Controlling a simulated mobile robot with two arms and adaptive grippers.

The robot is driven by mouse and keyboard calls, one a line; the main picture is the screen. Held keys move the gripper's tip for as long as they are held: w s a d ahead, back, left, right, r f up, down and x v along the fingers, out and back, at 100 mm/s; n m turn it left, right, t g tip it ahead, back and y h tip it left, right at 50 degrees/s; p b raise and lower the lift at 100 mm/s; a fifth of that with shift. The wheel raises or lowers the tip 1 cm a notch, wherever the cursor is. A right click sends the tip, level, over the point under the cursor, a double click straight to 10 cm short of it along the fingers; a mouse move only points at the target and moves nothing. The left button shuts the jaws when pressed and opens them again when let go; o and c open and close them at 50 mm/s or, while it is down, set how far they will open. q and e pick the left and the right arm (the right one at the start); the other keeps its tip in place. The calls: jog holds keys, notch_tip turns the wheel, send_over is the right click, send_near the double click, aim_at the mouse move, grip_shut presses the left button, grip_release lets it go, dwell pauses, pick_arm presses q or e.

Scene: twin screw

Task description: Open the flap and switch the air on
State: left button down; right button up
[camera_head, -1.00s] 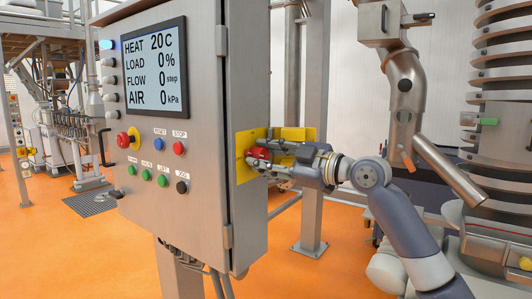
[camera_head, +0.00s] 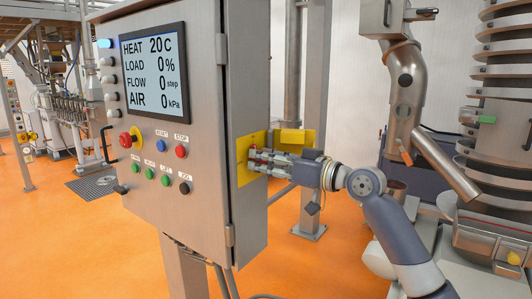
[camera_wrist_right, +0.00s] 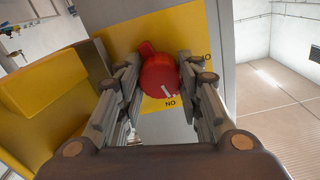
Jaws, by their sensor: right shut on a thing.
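The grey control cabinet (camera_head: 205,60) has a display that reads AIR 0 kPa. On its right side is a yellow plate (camera_head: 245,172). A yellow flap (camera_head: 293,138) stands swung out from it; in the wrist view it fills the left side (camera_wrist_right: 45,85). A round red switch knob (camera_wrist_right: 158,78) with a white mark sits on the plate, partly covered by my fingers in the head view. My right gripper (camera_head: 262,160) is at the knob, its fingers (camera_wrist_right: 160,88) on both sides of it, shut on it. My left gripper is not in view.
Several buttons and a red emergency stop (camera_head: 125,139) are on the cabinet front. A grey post (camera_head: 314,100) stands behind my right gripper. Metal pipes (camera_head: 410,100) and a ribbed column are at the right. The orange floor is open in front.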

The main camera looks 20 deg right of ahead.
jog(key=m+p, duration=0.2)
jog(key=m, duration=0.1)
jog(key=shift+m, duration=0.4)
jog(key=shift+o, duration=0.5)
jog(key=shift+m+p, duration=0.3)
jog(key=shift+p, duration=0.1)
jog(key=shift+a, duration=0.1)
jog(key=o, duration=1)
jog(key=shift+s, duration=0.1)
jog(key=v, duration=1.2)
